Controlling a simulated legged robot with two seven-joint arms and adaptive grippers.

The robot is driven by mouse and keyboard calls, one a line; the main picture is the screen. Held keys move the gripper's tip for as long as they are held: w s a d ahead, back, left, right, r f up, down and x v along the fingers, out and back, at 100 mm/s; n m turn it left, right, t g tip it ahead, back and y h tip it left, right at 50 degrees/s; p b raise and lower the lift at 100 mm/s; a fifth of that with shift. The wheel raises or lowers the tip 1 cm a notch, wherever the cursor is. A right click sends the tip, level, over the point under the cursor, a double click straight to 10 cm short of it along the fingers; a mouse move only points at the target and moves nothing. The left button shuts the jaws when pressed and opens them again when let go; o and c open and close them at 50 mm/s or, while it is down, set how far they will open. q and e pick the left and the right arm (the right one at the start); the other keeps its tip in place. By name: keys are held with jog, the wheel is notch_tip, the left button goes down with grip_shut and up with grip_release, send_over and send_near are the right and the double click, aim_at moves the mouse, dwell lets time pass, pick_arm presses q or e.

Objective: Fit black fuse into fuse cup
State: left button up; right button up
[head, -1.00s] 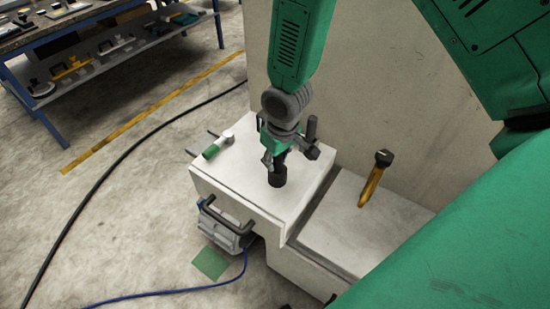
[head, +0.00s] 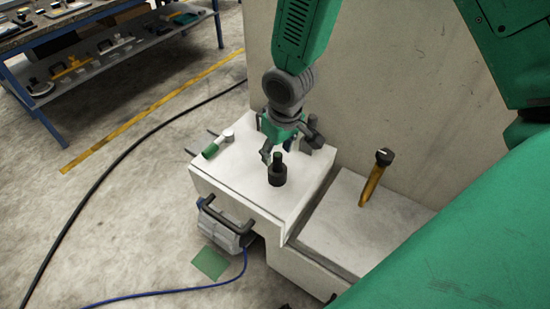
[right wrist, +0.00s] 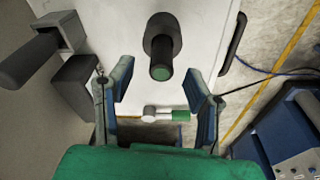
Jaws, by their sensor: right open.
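The black fuse (head: 277,160) stands upright in the wider, round black fuse cup (head: 277,177) on the white cabinet top. In the right wrist view the fuse (right wrist: 161,62) shows a dark green end toward the camera, with the cup (right wrist: 162,30) around its far part. How deep it sits cannot be told. My right gripper (head: 274,148) is open just behind and above the fuse. In the right wrist view its two fingers (right wrist: 160,76) are spread apart, with the fuse beyond the gap between them and not touched. My left gripper is not in view.
A white and green cylinder (head: 217,145) lies on the cabinet top (head: 240,182), left of the cup. A yellow, black-headed object (head: 374,178) stands on the lower box at right. A tall panel (head: 390,100) rises behind. A grey handled case (head: 225,228) sits on the floor.

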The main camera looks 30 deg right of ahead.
jog(key=r, duration=0.5)
jog(key=s+r, duration=0.1)
jog(key=r, duration=0.1)
jog(key=shift+s+r, duration=0.1)
jog(key=shift+r, duration=0.25)
jog(key=shift+f, duration=0.1)
